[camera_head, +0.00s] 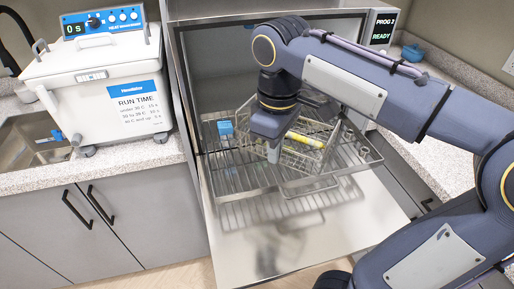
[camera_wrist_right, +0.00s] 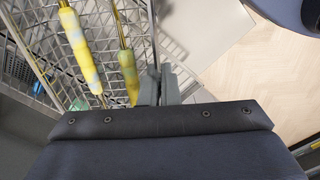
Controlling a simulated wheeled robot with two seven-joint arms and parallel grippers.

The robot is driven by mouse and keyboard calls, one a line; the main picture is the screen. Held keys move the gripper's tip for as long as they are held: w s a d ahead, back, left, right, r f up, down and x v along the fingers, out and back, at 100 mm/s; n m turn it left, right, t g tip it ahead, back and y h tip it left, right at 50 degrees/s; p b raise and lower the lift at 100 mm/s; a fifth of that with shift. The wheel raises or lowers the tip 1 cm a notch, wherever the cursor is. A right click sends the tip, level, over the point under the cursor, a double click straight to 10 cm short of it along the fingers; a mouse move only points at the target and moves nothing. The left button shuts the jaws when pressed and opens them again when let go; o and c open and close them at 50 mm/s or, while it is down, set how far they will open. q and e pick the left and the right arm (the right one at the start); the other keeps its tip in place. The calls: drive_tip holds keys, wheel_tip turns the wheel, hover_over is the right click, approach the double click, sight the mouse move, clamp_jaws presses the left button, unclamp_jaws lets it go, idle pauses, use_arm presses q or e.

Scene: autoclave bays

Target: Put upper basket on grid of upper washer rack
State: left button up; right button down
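The upper basket (camera_head: 311,155), a wire mesh basket, is at the upper washer rack (camera_head: 232,182), a wire grid pulled out of the washer. Whether the basket rests fully on the grid is hard to tell. Yellow-handled instruments (camera_head: 305,139) lie in the basket; two show in the right wrist view (camera_wrist_right: 76,42). My right gripper (camera_head: 273,154) points down at the basket's near left side. In the right wrist view its fingers (camera_wrist_right: 159,88) are close together around the basket's rim. My arm covers part of the basket. My left gripper is out of view.
The washer door (camera_head: 270,245) is folded down below the rack. A small blue item (camera_head: 225,128) shows on the rack's left side. Floor shows at right in the wrist view.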

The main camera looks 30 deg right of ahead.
drive_tip(key=w, duration=0.1)
drive_tip(key=w+f, duration=0.1)
drive_tip(key=w, duration=0.1)
drive_tip(key=w+f, duration=0.1)
drive_tip(key=shift+w+a, duration=0.1)
drive_tip(key=shift+w, duration=0.15)
hover_over(249, 169)
drive_tip(key=f, duration=0.5)
drive_tip(key=shift+s+f+p, duration=0.2)
drive_tip(key=shift+s+p, duration=0.1)
drive_tip(key=shift+p, duration=0.05)
drive_tip(key=shift+w+f, duration=0.2)
drive_tip(key=shift+f, duration=0.1)
drive_tip(key=shift+w+f, duration=0.15)
drive_tip(key=shift+f, duration=1.55)
drive_tip(key=shift+f, duration=0.2)
drive_tip(key=c, duration=1.7)
unclamp_jaws()
